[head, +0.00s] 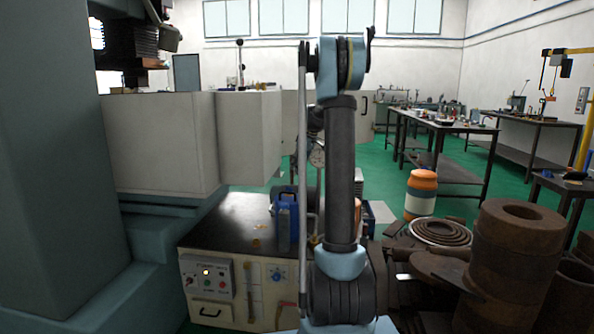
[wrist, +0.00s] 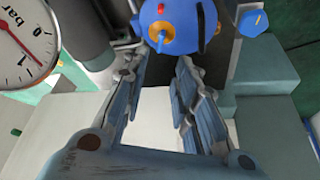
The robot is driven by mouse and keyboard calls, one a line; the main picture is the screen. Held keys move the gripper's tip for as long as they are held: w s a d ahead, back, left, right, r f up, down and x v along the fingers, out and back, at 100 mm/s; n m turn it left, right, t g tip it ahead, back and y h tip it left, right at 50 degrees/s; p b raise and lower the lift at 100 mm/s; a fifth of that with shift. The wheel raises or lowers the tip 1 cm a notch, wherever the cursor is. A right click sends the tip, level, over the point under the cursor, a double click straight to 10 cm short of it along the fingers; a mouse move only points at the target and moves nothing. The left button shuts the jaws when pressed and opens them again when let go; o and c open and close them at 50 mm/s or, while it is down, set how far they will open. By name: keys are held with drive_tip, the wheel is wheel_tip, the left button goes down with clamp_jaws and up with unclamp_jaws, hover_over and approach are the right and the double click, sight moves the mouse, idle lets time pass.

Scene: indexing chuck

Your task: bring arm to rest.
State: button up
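My arm (head: 341,175) stands upright in the middle of the head view, with its elbow raised near the top. My gripper (wrist: 163,66) shows in the wrist view with its two fingers apart and nothing between them. A pale surface shows through the gap. A blue rounded body (wrist: 180,22) with an orange-yellow centre piece lies beyond the fingertips; I cannot tell how far away it is. In the head view the gripper is not clearly visible, largely hidden behind the arm.
A dark-topped cabinet (head: 222,222) with a control panel (head: 207,277) and blue item (head: 287,217) stands ahead. A large machine (head: 160,142) fills the left. Rusty cylinders (head: 516,255) and an orange-white drum (head: 420,194) stand right. A pressure gauge (wrist: 24,45) is near the gripper.

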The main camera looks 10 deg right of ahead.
drive_tip(key=s+a+r+m+h, duration=0.1)
drive_tip(key=s+a+m, duration=0.1)
drive_tip(key=s, duration=1.2)
drive_tip(key=s+a+m, duration=0.2)
drive_tip(key=s, duration=1.2)
drive_tip(key=s+f+m, duration=0.1)
drive_tip(key=s+f, duration=0.4)
drive_tip(key=s, duration=0.3)
drive_tip(key=s+f+m+h, duration=0.1)
drive_tip(key=s+f+m, duration=0.1)
drive_tip(key=s+f, duration=0.3)
drive_tip(key=s+f+m+h, duration=0.1)
drive_tip(key=s+f, duration=0.4)
drive_tip(key=s, duration=0.7)
drive_tip(key=shift+s+d+m+g, duration=0.2)
drive_tip(key=shift+d+m+g, duration=0.15)
drive_tip(key=shift+m, duration=0.25)
drive_tip(key=shift+f, duration=0.1)
drive_tip(key=shift+w+f, duration=0.2)
drive_tip(key=shift+w, duration=0.25)
